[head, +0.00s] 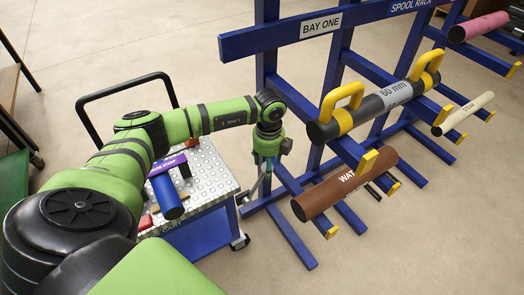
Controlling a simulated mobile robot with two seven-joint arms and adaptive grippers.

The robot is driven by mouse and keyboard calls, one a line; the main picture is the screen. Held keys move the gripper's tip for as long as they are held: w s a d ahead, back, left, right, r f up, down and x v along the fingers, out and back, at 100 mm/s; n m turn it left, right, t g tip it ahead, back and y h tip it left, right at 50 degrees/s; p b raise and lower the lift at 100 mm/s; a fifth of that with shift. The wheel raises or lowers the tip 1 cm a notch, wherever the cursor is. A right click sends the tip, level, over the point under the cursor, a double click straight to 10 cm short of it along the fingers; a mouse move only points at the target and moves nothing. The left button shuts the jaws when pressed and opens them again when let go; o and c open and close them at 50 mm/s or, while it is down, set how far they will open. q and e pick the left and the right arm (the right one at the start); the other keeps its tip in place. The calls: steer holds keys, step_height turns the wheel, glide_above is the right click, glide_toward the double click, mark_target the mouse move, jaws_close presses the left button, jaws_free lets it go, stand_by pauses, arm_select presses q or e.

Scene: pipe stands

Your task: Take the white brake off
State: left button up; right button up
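My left arm reaches in from the left, and its gripper (258,185) points down between the cart and the rack. The fingers are small and partly hidden by the wrist, so I cannot tell whether they hold anything. The cart (213,176) has a blue frame, a perforated metal top and a black push handle. A caster (240,242) shows at its front right corner, below the gripper and apart from it. I cannot make out a white brake clearly. My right gripper is not in view.
The blue rack (290,37) labelled BAY ONE stands right of the gripper. It bears a grey pipe with yellow handles (375,103), a brown pipe (342,187), a cream pipe (463,113) and a pink pipe (479,27). A blue pipe piece (167,195) lies on the cart. Floor in front is clear.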

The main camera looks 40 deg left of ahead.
arm_select(q)
steer(key=c, duration=0.7)
steer(key=shift+o, duration=0.2)
steer(key=shift+s+r, duration=0.1)
steer(key=s+p, duration=0.1)
steer(key=s+a+r+p, duration=0.1)
steer(key=shift+s+p, duration=0.1)
steer(key=shift+p, duration=0.25)
steer(key=shift+s+a+r+p, duration=0.15)
steer(key=shift+s+a+p, duration=0.1)
steer(key=shift+s+p, duration=0.3)
steer(key=shift+s+a+r+p, duration=0.1)
steer(key=shift+s+a+p, duration=0.15)
steer(key=shift+s+p, duration=0.25)
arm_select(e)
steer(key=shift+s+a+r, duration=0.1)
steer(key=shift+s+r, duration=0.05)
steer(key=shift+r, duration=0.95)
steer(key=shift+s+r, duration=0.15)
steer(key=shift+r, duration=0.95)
arm_select(q)
steer(key=shift+s, duration=0.15)
